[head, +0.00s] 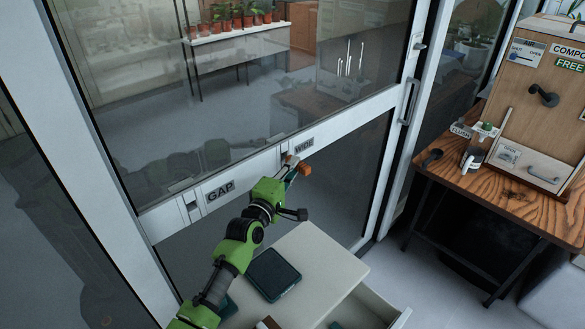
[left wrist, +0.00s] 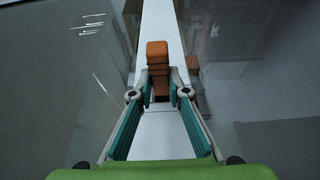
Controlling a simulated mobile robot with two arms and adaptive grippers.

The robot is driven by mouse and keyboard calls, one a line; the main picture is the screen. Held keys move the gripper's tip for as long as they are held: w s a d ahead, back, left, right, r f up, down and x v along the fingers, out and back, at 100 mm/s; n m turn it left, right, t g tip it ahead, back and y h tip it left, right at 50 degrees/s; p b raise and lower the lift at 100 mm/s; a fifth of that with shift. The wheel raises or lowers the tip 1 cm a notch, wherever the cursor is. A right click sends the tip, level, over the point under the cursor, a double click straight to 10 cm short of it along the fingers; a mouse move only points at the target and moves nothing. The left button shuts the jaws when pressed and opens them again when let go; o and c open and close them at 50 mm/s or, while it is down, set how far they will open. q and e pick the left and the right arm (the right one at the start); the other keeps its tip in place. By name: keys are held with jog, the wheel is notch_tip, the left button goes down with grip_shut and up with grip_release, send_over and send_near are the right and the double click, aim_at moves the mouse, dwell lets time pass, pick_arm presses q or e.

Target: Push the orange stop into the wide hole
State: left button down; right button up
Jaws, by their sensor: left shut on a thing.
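The orange stop (head: 306,169) is a small orange block at the door's white crossbar, just below the WIDE label (head: 304,146). My left gripper (head: 293,168) is shut on it. In the left wrist view the stop (left wrist: 158,56) sticks out past the fingertips (left wrist: 160,92), which flank it, and lies over the white rail (left wrist: 160,22). The wide hole is not visible; the gripper covers the bar near the label. I cannot tell whether the stop touches the bar. My right gripper is not in view.
A GAP label (head: 220,192) sits left on the same crossbar, beside a small slot (head: 194,208). A pale cabinet (head: 315,262) with a dark tablet-like item (head: 273,275) on top stands below my arm. A wooden table (head: 500,190) stands at the right. Glass panes flank the bar.

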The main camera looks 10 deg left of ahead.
aim_at(286, 161)
pick_arm(q)
jog(key=shift+w+a+b, duration=0.65)
jog(key=shift+a+b, duration=0.2)
jog(key=shift+a, duration=0.1)
jog(key=shift+w+a+b, duration=0.3)
jog(key=shift+a+b, duration=0.15)
jog(key=shift+a, duration=0.05)
jog(key=c, duration=1.8)
grip_release()
jog(key=shift+r, duration=0.1)
jog(key=shift+c, duration=0.2)
jog(key=shift+s, duration=0.1)
jog(key=shift+s+a, duration=0.1)
jog(key=shift+s, duration=0.15)
jog(key=s+a, duration=0.2)
jog(key=s, duration=0.9)
jog(key=shift+s+d, duration=0.1)
